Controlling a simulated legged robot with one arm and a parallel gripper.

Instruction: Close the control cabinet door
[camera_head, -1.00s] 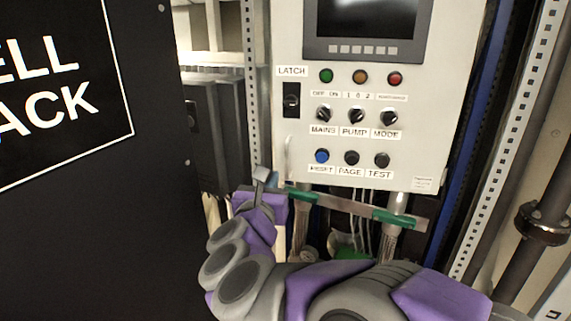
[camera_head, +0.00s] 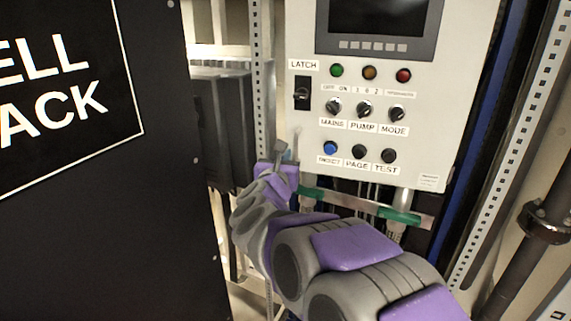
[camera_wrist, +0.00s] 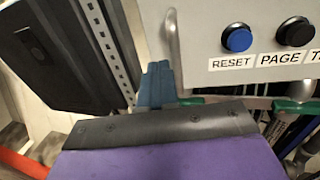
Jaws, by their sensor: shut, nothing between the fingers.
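The control cabinet door (camera_head: 450,100) is a light grey panel with a screen, lamps, knobs, buttons and a black LATCH switch (camera_head: 302,93). A slim pale handle (camera_head: 297,143) stands on its lower left; the handle also shows in the wrist view (camera_wrist: 173,38). My gripper (camera_head: 281,149) is just left of and below the handle. How far the door stands open is unclear.
A large black panel with white lettering (camera_head: 90,220) fills the left. Dark boxes (camera_head: 222,125) and a perforated rail (camera_head: 259,80) stand behind my gripper. A bar with green pieces (camera_head: 345,199) runs below the door. Another perforated rail (camera_head: 510,140) and a pipe (camera_head: 525,260) stand right.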

